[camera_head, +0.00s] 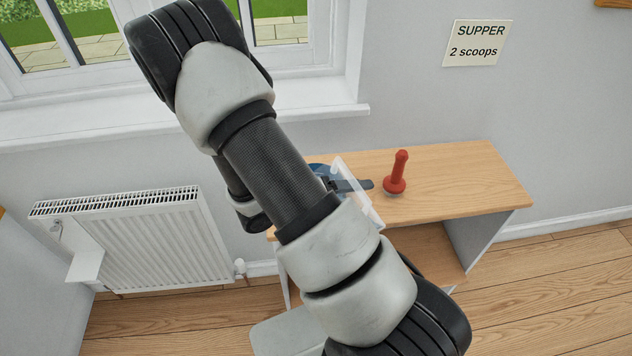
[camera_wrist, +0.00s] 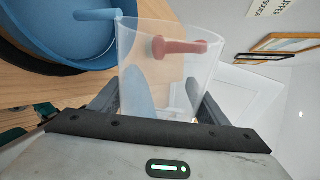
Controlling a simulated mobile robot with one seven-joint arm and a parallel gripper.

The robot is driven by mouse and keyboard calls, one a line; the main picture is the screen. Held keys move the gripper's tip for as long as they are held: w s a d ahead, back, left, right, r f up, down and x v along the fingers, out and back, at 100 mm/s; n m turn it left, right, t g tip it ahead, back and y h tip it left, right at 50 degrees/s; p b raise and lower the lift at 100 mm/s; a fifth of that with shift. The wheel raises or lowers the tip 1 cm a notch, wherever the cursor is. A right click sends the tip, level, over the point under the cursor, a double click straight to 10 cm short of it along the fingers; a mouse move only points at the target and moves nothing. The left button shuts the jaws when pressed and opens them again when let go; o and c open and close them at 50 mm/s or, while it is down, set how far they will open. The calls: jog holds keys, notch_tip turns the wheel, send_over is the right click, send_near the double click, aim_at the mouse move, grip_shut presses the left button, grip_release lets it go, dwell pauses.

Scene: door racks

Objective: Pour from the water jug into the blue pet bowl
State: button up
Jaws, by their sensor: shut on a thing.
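The water jug (camera_wrist: 170,75) is clear and colourless, and stands out ahead of my gripper (camera_wrist: 158,103) in the wrist view. My gripper is shut on it, with a dark finger on either side. In the head view a pale edge of the jug (camera_head: 361,196) shows past my arm, slanting; how far it is tipped is hard to tell. The blue pet bowl (camera_wrist: 60,45) is beside the jug at upper left in the wrist view. In the head view only a sliver of the bowl (camera_head: 320,170) shows behind my arm.
A red toy-like object (camera_head: 397,174) stands on the wooden bench (camera_head: 465,180) right of the jug. A radiator (camera_head: 140,240) is at left. A sign (camera_head: 478,43) reads "SUPPER 2 scoops". The bench's right end is clear.

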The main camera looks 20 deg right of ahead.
jog(key=shift+w+r+n+p, duration=0.35)
jog(key=shift+r+p, duration=0.25)
jog(key=shift+p, duration=0.35)
dwell(1.1)
jog(key=shift+f, duration=0.1)
